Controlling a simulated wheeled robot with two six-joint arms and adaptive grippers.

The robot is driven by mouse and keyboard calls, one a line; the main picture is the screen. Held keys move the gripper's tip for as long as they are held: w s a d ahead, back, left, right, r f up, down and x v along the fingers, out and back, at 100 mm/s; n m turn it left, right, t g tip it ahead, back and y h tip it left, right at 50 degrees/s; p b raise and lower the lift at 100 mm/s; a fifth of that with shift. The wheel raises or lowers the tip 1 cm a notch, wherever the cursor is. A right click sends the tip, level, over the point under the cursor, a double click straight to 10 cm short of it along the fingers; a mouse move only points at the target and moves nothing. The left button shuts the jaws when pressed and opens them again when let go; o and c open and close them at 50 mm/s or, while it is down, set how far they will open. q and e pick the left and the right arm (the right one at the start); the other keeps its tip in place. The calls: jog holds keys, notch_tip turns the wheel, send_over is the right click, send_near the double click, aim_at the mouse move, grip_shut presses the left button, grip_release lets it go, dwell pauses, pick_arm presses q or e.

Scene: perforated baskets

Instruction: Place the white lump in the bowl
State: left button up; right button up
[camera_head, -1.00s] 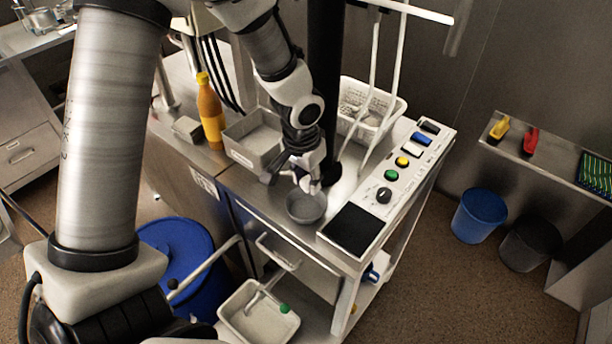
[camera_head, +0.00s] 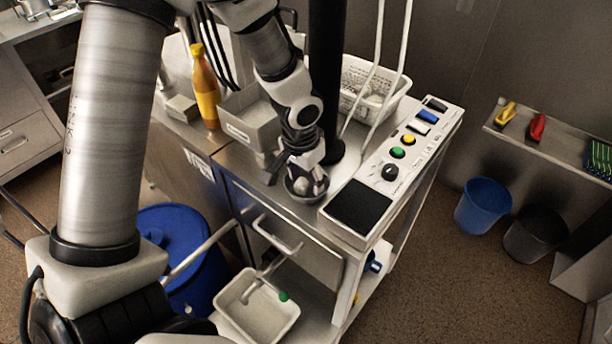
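A small grey bowl (camera_head: 307,197) stands on the metal cart top, left of the control panel. My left gripper (camera_head: 306,183) reaches down into the bowl's opening from above. The white lump (camera_head: 301,186) shows at the fingers, within the bowl's rim. The fingers partly cover both the lump and the bowl. I cannot tell whether they still grip the lump or stand apart around it. My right gripper is not in view.
A control panel (camera_head: 391,172) with coloured buttons lies right of the bowl. A grey bin (camera_head: 250,124) and an orange bottle (camera_head: 206,92) stand to the left. A white perforated basket (camera_head: 372,88) is behind, and a dark column rises close by.

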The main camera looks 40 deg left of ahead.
aim_at(306, 181)
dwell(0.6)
pick_arm(q)
notch_tip(306, 181, up, 7)
jog(key=p, duration=0.6)
jog(key=shift+r, duration=0.15)
jog(key=shift+f, duration=0.2)
jog(key=shift+w, duration=0.1)
